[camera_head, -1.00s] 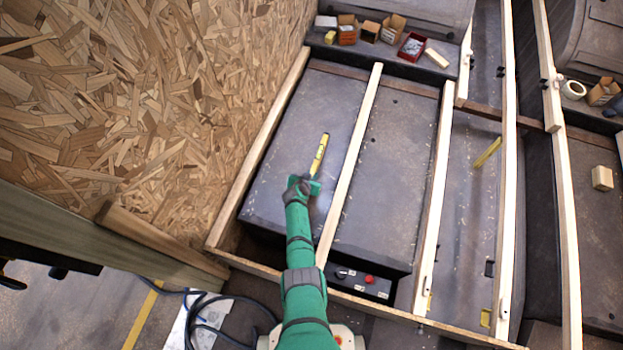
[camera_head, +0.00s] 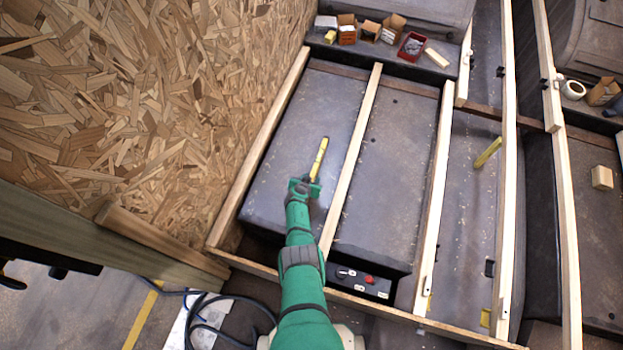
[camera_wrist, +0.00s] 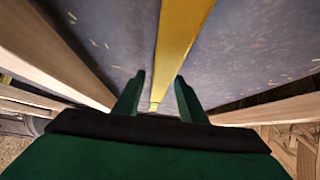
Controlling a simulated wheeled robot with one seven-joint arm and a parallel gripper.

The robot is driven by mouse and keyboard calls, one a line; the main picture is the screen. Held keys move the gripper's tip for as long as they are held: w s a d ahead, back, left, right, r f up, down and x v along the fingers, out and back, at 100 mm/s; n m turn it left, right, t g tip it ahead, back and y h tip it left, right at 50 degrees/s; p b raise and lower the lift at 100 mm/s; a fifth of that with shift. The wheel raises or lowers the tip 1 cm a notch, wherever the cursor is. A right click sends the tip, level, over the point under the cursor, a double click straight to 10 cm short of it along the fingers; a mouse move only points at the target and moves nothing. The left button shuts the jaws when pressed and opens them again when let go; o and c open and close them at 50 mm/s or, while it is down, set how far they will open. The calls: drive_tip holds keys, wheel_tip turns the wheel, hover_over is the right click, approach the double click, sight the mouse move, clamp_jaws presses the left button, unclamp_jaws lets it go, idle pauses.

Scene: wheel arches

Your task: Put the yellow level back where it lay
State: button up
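The yellow level (camera_head: 319,160) lies lengthwise on the dark grey panel in the left bay, between two pale wooden strips. Its near end is at my gripper (camera_head: 305,187). In the wrist view, the level (camera_wrist: 180,40) runs away from me, with its near end between the fingers. My gripper (camera_wrist: 160,88) has its fingers apart, and a gap shows beside the level, clearest on the left. The level looks to be resting on the panel, though its contact with it is hard to see.
A pale wooden strip (camera_head: 353,160) runs close along the level's right side. An OSB wall (camera_head: 150,90) stands to the left. Small boxes and a red bin (camera_head: 411,46) sit at the far end. A control box with a red button (camera_head: 369,280) is below.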

drive_tip(key=shift+r, duration=0.1)
idle(0.3)
drive_tip(key=shift+v, duration=5.95)
drive_tip(key=s+d+r+n+t+y, duration=0.1)
drive_tip(key=s+r, duration=0.3)
drive_tip(key=s, duration=0.8)
drive_tip(key=s+r+n+t+y, duration=0.15)
drive_tip(key=s+r, duration=0.25)
drive_tip(key=s, duration=0.8)
drive_tip(key=s+r+t, duration=0.1)
drive_tip(key=s+r, duration=0.4)
drive_tip(key=r, duration=0.4)
drive_tip(key=s+d+r+t, duration=0.1)
drive_tip(key=s+r, duration=0.4)
drive_tip(key=r, duration=0.5)
drive_tip(key=s+r+n+t, duration=0.1)
drive_tip(key=s+r+t, duration=0.1)
drive_tip(key=s+r, duration=0.4)
wheel_tip(320, 180, up, 4)
drive_tip(key=shift+d+r, duration=0.2)
drive_tip(key=shift+d, duration=0.15)
drive_tip(key=shift+s+a, duration=0.1)
